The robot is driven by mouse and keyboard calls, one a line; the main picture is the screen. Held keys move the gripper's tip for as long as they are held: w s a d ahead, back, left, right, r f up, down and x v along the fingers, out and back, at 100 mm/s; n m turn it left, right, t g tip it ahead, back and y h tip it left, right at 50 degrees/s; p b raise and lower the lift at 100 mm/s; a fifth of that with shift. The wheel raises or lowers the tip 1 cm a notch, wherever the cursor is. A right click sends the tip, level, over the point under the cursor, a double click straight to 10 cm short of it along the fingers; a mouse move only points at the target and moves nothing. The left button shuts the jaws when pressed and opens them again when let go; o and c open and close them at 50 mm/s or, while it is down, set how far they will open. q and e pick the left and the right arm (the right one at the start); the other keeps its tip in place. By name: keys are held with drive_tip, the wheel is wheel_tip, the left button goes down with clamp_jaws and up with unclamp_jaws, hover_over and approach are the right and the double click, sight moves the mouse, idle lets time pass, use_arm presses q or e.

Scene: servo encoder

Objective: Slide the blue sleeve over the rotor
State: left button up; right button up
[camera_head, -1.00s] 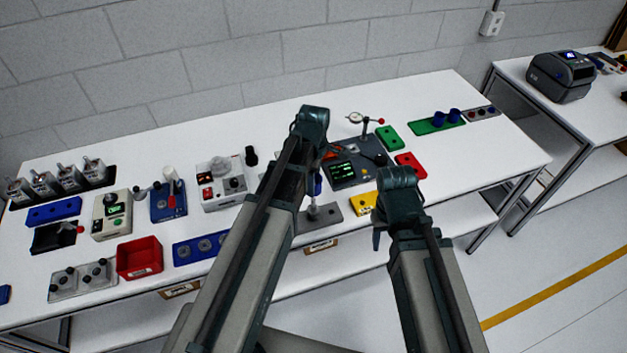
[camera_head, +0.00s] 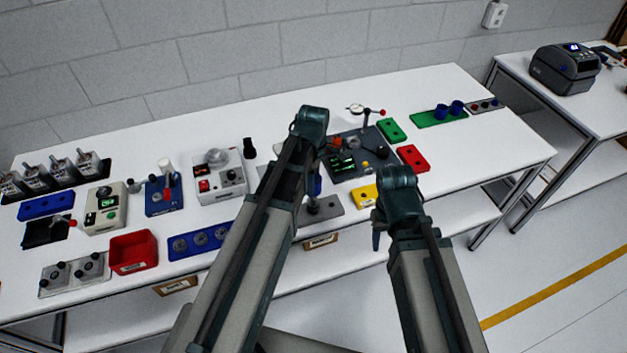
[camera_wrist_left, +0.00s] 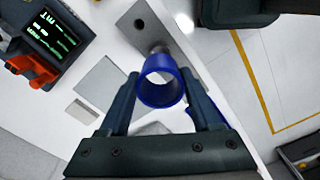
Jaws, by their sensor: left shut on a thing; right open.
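The blue sleeve (camera_wrist_left: 160,92) is a short open tube between the fingers of my left gripper (camera_wrist_left: 159,77), which is shut on it. In the head view, a bit of the sleeve (camera_head: 315,186) shows just right of my left arm, above a grey plate (camera_head: 333,208). A grey metal post, apparently the rotor (camera_wrist_left: 157,48), shows just past the sleeve's upper rim in the left wrist view. I cannot tell whether the sleeve is around it. My right gripper (camera_head: 377,238) is open and empty, in front of the table edge; its fingertips are mostly hidden.
A dark instrument with a green display (camera_head: 343,163) stands behind the plate. A yellow block (camera_head: 363,196) and a red block (camera_head: 412,158) lie to the right. A red bin (camera_head: 133,252) and a blue plate with round recesses (camera_head: 200,241) are left of my left arm.

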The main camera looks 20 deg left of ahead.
use_arm(q)
drive_tip(key=shift+f+b, duration=0.35)
drive_tip(key=shift+f, duration=0.1)
drive_tip(key=shift+f, duration=0.15)
drive_tip(key=shift+f+b, duration=0.85)
drive_tip(key=shift+b, duration=0.15)
drive_tip(key=shift+f, duration=0.15)
drive_tip(key=shift+f+b, duration=0.8)
drive_tip(key=shift+b, duration=0.15)
drive_tip(key=shift+f, duration=0.1)
drive_tip(key=shift+f+b, duration=0.85)
drive_tip(key=shift+b, duration=0.1)
drive_tip(key=o, duration=1.4)
